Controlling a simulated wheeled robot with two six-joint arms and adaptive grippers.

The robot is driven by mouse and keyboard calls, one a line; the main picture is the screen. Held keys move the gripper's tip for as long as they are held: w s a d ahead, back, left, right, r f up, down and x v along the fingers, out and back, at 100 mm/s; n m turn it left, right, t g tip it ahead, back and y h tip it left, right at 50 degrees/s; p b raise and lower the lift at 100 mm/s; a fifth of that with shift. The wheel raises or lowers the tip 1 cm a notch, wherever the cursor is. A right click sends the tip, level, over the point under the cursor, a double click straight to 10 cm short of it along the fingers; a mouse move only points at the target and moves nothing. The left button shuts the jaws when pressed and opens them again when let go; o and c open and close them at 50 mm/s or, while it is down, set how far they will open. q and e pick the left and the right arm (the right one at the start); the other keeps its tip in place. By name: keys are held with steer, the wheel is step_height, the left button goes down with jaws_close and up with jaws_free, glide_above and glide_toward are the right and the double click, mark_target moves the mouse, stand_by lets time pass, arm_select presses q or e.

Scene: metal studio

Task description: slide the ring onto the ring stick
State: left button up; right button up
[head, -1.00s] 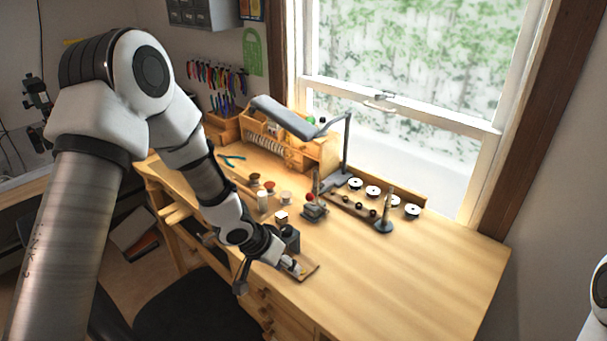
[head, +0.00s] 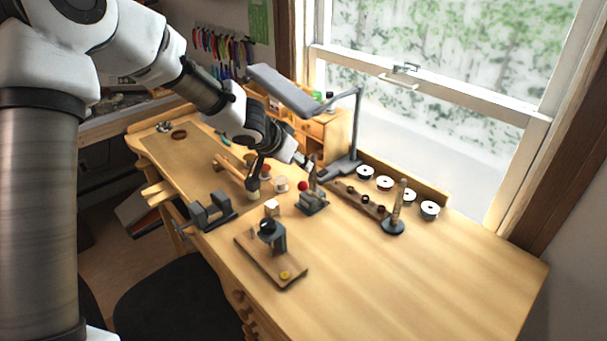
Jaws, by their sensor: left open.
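A small gold, ring-like piece (head: 285,275) lies on the front end of a wooden board (head: 262,262) on the bench; it is too small to see its hole clearly. A tapered upright stick (head: 399,197) on a dark round base (head: 393,227), likely the ring stick, stands bare-looking to the right of a wooden strip. My left gripper (head: 308,164) is open above the middle of the bench, near a small grey stand (head: 312,202). It is well behind the board and left of the stick. I see nothing held in it. My right gripper is out of view.
The wooden strip (head: 357,198) holds several small dark round pieces. Several spools (head: 384,183) stand behind it. A grey lamp (head: 285,90) arches over the back. A dark vise (head: 212,212) is at the front left. The right side of the bench is clear.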

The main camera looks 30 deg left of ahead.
mark_target(311, 177)
arm_select(q)
steer(key=x, duration=0.1)
steer(key=b+x, duration=0.1)
steer(key=x, duration=0.2)
steer(key=shift+s+f+b, duration=0.25)
steer(key=shift+f+b, duration=0.05)
steer(key=shift+f, duration=0.3)
steer(key=shift+x, duration=2.05)
steer(key=shift+d+r, duration=0.1)
steer(key=shift+r, duration=0.05)
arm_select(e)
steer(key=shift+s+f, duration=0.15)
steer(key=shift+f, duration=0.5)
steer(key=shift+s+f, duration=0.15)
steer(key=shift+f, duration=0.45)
arm_select(q)
steer(key=c, duration=0.8)
jaws_close()
